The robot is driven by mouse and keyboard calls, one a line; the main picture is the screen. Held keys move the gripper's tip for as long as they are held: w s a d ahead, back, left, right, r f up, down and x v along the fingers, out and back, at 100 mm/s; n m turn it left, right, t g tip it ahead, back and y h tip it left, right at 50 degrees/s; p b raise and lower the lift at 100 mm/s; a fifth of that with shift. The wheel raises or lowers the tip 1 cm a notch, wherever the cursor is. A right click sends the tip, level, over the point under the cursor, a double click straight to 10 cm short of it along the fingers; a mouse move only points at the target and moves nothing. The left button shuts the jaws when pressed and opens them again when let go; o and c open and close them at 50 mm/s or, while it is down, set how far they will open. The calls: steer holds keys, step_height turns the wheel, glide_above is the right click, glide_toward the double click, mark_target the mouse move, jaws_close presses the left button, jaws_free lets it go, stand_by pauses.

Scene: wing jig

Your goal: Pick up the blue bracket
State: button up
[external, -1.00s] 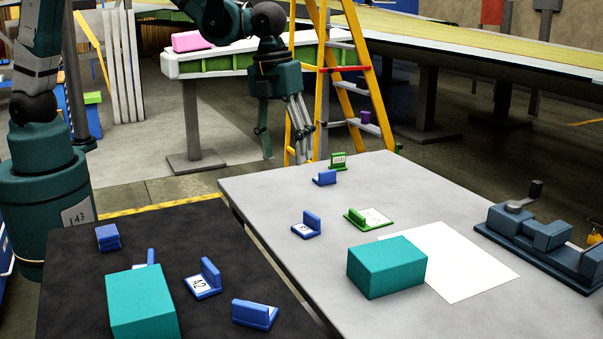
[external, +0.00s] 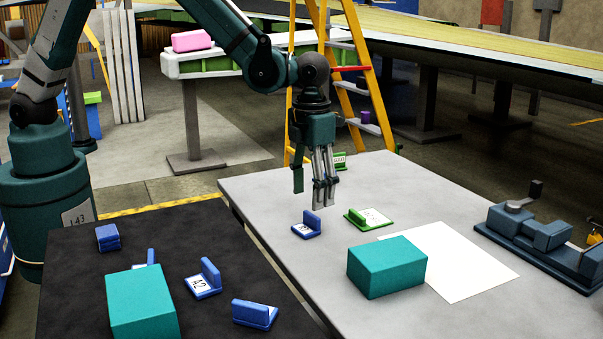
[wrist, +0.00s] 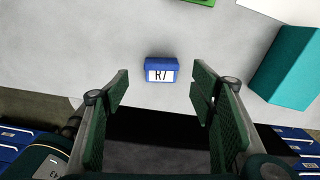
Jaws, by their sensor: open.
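A blue bracket (external: 306,228) with a white label stands on the grey table in the external view, its upright plate facing up. My gripper (external: 312,196) hangs above and just behind it, fingers pointing down, apart from it. In the wrist view my gripper (wrist: 160,90) is open, with nothing between its fingers. There a blue bracket (wrist: 161,64) with a label lies ahead between the fingertips, apparently the same one.
A teal block (external: 387,267) stands in front, beside white paper (external: 455,262). A vise (external: 545,245) stands at the right edge.

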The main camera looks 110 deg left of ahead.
mark_target(310, 215)
steer(key=shift+f, duration=1.3)
steer(key=shift+d+f+b, duration=0.15)
steer(key=shift+f+b, duration=0.1)
steer(key=shift+f, duration=1.05)
steer(key=shift+d+f+b, duration=0.1)
steer(key=shift+f+b, duration=0.1)
steer(key=shift+f, duration=1.1)
steer(key=c, duration=1)
